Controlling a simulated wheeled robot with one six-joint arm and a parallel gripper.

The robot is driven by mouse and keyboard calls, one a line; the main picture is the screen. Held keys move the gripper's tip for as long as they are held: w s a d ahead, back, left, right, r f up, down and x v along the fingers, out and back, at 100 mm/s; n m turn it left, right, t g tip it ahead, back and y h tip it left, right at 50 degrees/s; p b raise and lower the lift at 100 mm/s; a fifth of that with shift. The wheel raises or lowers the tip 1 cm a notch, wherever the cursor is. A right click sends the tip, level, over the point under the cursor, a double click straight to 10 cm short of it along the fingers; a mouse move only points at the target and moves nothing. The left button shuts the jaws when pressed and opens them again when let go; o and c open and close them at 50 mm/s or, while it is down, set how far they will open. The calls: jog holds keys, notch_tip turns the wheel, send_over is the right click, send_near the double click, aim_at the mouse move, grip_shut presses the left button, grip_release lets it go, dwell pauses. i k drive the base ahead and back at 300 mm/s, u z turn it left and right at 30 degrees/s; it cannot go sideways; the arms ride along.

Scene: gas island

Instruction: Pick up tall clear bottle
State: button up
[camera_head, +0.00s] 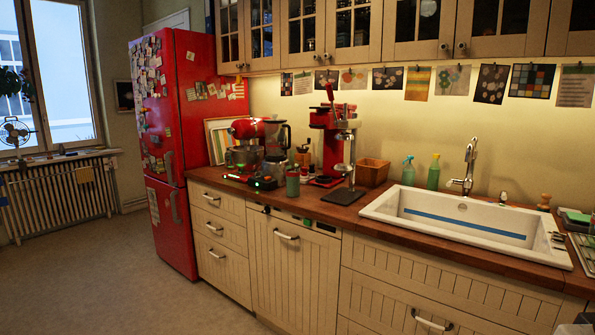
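No bottle that I can clearly tell as the tall clear one shows in the head view. Two bottles stand upright on the counter behind the sink's left part: a pale green spray bottle (408,172) and, just right of it, a green bottle with a yellowish top (433,174). Both look partly see-through, but they are small in the view. My gripper is not in view, so its state and its place relative to the bottles do not show.
A wooden counter (335,212) runs along the wall. A white sink (375,208) with a tall tap (469,165) sits in front of the bottles. A wooden basket (373,172), red coffee machine (326,140) and red mixer (247,130) stand left. Floor at left is clear.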

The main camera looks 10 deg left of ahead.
aim_at(293, 166)
jog(key=i, duration=1.35)
jog(key=u, duration=2)
jog(key=i, duration=1.3)
jog(key=z, duration=1.8)
